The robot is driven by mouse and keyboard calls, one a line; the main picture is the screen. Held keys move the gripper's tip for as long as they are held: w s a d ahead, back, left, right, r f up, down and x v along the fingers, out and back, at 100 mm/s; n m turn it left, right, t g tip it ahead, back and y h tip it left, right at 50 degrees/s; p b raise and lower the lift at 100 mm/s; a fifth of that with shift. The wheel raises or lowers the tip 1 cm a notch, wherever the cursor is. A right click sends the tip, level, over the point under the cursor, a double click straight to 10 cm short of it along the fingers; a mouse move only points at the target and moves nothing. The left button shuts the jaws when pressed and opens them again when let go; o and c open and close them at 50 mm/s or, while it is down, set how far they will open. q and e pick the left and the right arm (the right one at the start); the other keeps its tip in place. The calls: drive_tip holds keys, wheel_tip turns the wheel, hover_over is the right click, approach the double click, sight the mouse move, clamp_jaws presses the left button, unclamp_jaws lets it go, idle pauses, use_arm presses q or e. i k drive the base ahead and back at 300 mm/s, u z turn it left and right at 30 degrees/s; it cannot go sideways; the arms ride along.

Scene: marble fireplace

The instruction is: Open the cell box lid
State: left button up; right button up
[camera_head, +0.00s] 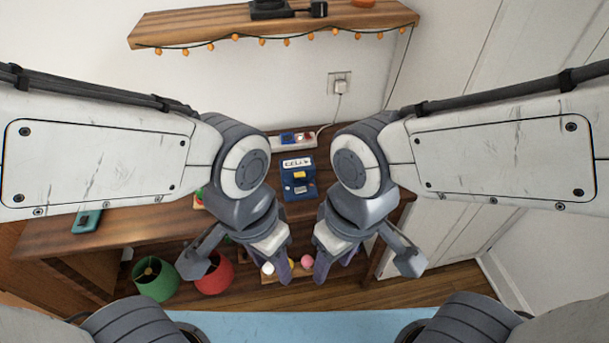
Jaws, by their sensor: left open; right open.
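The cell box (298,187) is a small dark blue box with a white label reading "CELL" and a yellow patch. It sits on the wooden table, in the gap between my two arms. I cannot tell from this view how its lid stands. My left gripper (277,268) hangs in front of the table edge, below and left of the box. My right gripper (325,262) hangs below and right of it. Both are open, empty and apart from the box. My arms hide much of the table on either side.
The wooden table (130,226) holds a teal device (87,221) at left. A white power strip (292,140) lies behind the box, near a wall plug (341,86). A shelf (190,24) hangs above.

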sight(297, 166)
drive_tip(key=z, duration=1.1)
drive_tip(key=k, duration=0.85)
drive_tip(key=u, duration=0.8)
drive_tip(key=i, duration=0.5)
drive_tip(key=u, duration=0.05)
